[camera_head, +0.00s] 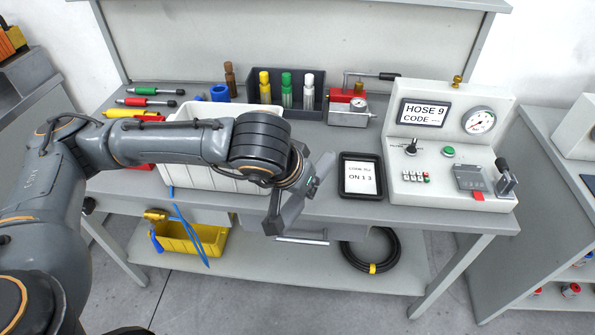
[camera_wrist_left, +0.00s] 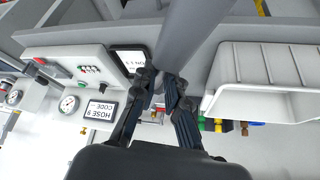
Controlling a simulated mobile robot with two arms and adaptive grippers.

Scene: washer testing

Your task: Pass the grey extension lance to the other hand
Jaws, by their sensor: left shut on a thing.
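My left arm reaches in from the left in the head view, over the white crate, and my left gripper (camera_head: 303,187) is in front of the bench, between the crate and the tablet. In the left wrist view the fingertips (camera_wrist_left: 162,82) are shut on the grey extension lance (camera_wrist_left: 190,35), a smooth grey rod running from the fingers to the top edge. In the head view the lance (camera_head: 294,211) slants down to the left, partly hidden by the gripper. My right gripper is not in view.
A white crate (camera_head: 205,180) stands on the bench (camera_head: 340,207) beneath my left forearm. A tablet (camera_head: 361,177) and the test console (camera_head: 450,150) are to the right. Below are a yellow bin (camera_head: 190,238) and a coiled black hose (camera_head: 371,250). Space in front of the bench's right half is clear.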

